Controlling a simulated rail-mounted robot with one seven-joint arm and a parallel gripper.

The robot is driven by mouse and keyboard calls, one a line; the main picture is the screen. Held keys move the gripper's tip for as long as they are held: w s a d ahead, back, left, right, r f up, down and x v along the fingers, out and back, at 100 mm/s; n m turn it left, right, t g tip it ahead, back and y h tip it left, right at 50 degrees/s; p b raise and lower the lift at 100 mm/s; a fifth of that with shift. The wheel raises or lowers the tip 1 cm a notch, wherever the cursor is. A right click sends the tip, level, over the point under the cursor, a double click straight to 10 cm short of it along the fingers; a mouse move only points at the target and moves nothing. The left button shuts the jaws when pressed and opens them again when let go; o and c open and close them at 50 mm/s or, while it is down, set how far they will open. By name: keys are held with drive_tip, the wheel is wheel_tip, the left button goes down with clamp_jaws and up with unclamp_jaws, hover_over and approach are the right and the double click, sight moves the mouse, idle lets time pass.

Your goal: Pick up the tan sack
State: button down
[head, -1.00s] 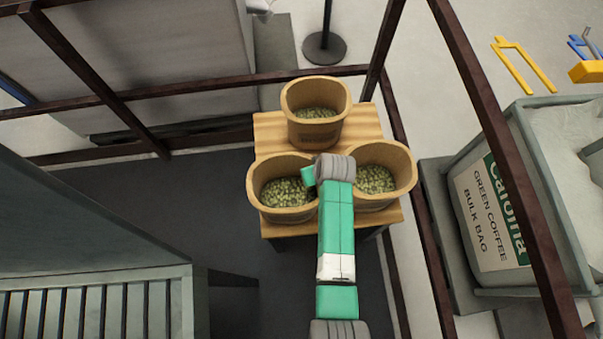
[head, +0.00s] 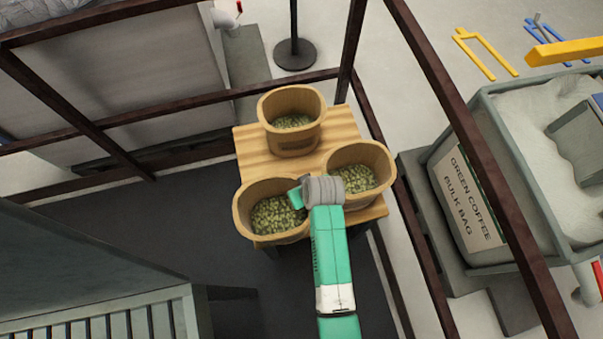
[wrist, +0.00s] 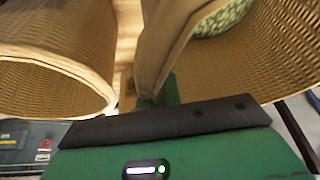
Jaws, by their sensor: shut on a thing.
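Three open tan sacks filled with green beans stand on a small wooden stand (head: 248,148). One is at the back (head: 292,138), one at front left (head: 247,222), one at front right (head: 377,182). My gripper (head: 297,198) is between the two front sacks, with a green finger inside the right rim of the front-left sack. It is shut on that sack's wall. In the wrist view, the held sack's wall (wrist: 170,50) runs down to the fingers, and another sack (wrist: 50,65) is close on the left. I cannot tell whether the held sack is off the stand.
Dark metal frame bars (head: 460,110) cross on both sides of the stand. A grey bin labelled green coffee bulk bag (head: 465,200) stands at right. A grey slatted unit (head: 100,270) fills the lower left. A black post base (head: 294,54) stands behind.

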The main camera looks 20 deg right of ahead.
drive_tip(key=s+a+r+p, duration=0.1)
drive_tip(key=s+a+p, duration=0.1)
drive_tip(key=s, duration=0.8)
drive_tip(key=shift+s+a, duration=0.2)
drive_tip(key=shift+r, duration=0.1)
drive_tip(key=w+a+r, duration=0.5)
drive_tip(key=w+r, duration=0.3)
drive_tip(key=w+a+r, duration=0.6)
drive_tip(key=w+r, duration=0.2)
drive_tip(key=w, duration=0.1)
drive_tip(key=shift+w+a+r, duration=0.15)
drive_tip(key=shift+a, duration=0.1)
drive_tip(key=shift+w, duration=0.1)
idle(0.5)
